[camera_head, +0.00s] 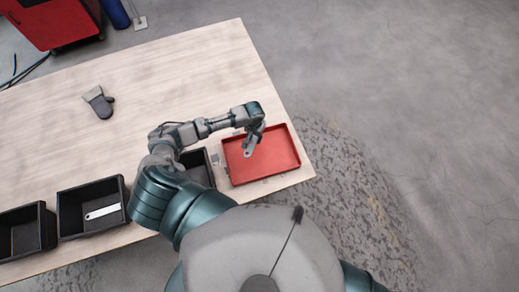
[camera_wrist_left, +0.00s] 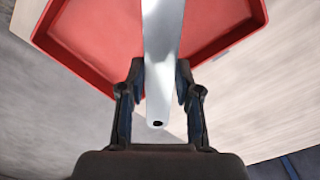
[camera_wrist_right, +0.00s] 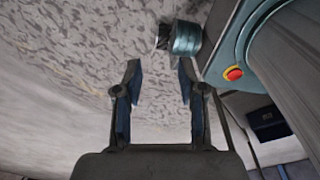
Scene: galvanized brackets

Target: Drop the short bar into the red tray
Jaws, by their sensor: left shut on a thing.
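My left gripper (camera_head: 254,141) is shut on a short bar (camera_head: 248,153), a pale metal strip with a hole near its end. In the left wrist view the short bar (camera_wrist_left: 162,45) is clasped between the two fingers and points away from the palm. The red tray (camera_head: 292,158) is a shallow rectangular tray at the table's right end. The bar is over the tray's left part; the tray (camera_wrist_left: 95,62) also shows behind it in the left wrist view. My right gripper (camera_wrist_right: 160,80) is open and empty, away from the table.
One black bin (camera_head: 47,228) stands at far left, and another (camera_head: 207,170), partly hidden by my left arm, is beside the tray.

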